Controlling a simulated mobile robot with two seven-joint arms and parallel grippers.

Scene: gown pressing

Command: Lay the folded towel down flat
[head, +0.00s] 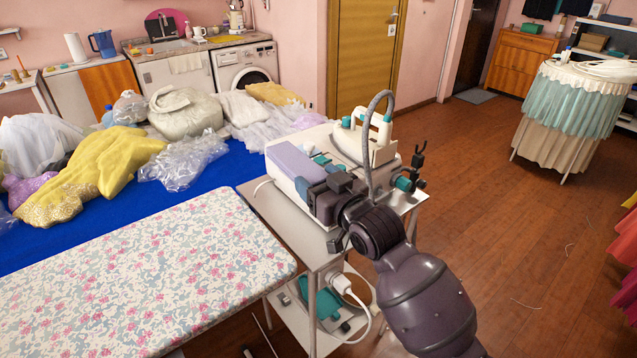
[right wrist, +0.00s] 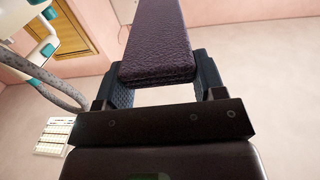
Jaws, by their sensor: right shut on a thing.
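The folded towel (head: 298,165) is a lavender, flat, oblong bundle. In the head view it shows in front of the white steam unit, above the trolley; I cannot tell whether it touches the unit. My right gripper (head: 328,192) is at its near end. In the right wrist view, the towel (right wrist: 158,45) looks dark purple and sticks straight out from between the two fingers of my right gripper (right wrist: 160,90), which are shut on it. My left gripper is not in view.
A flowered ironing board (head: 140,275) lies at lower left, its visible top bare. Behind it, a blue-covered table (head: 215,180) holds a yellow garment (head: 90,175) and plastic-wrapped bundles. The white steam unit (head: 330,150), with a grey hose (head: 368,150), stands on a trolley (head: 275,222).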

